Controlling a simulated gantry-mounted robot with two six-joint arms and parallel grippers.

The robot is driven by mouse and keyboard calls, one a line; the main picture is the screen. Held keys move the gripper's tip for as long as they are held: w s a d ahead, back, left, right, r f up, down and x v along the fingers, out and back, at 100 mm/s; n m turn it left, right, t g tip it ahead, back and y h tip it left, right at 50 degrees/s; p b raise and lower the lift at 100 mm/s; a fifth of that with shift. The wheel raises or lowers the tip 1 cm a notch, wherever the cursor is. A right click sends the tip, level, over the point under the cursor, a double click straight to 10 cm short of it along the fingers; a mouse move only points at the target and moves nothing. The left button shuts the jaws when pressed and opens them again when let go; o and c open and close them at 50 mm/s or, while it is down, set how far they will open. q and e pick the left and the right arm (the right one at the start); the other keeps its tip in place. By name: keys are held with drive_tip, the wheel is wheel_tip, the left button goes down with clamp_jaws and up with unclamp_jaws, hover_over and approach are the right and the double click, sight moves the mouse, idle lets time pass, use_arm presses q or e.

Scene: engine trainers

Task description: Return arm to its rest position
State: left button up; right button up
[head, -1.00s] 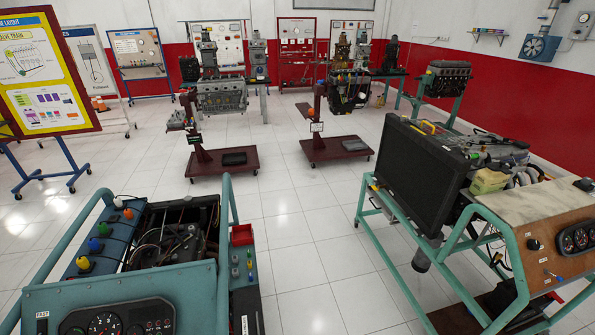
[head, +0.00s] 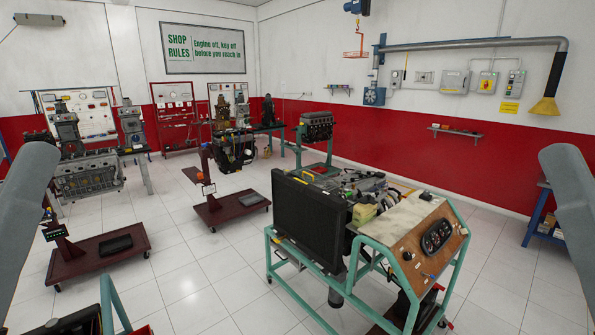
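Two grey arm links of mine show, one at the left edge and one at the right edge of the head view. Both are raised and cut off by the frame. Neither gripper shows, so I cannot see their fingers or anything they may hold. An engine trainer with a wooden gauge panel (head: 425,238) on a green frame stands right of centre. Its black radiator (head: 309,229) faces left. Neither visible arm link appears to touch it.
Engines on dark red wheeled stands (head: 98,256) (head: 231,207) are at left and centre. A green trainer frame (head: 112,300) is cut off at the bottom left. A blue bench (head: 540,215) stands at right. White tiled floor is clear between the trainers.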

use_arm(q)
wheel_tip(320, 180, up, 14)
drive_tip(key=p, duration=1.1)
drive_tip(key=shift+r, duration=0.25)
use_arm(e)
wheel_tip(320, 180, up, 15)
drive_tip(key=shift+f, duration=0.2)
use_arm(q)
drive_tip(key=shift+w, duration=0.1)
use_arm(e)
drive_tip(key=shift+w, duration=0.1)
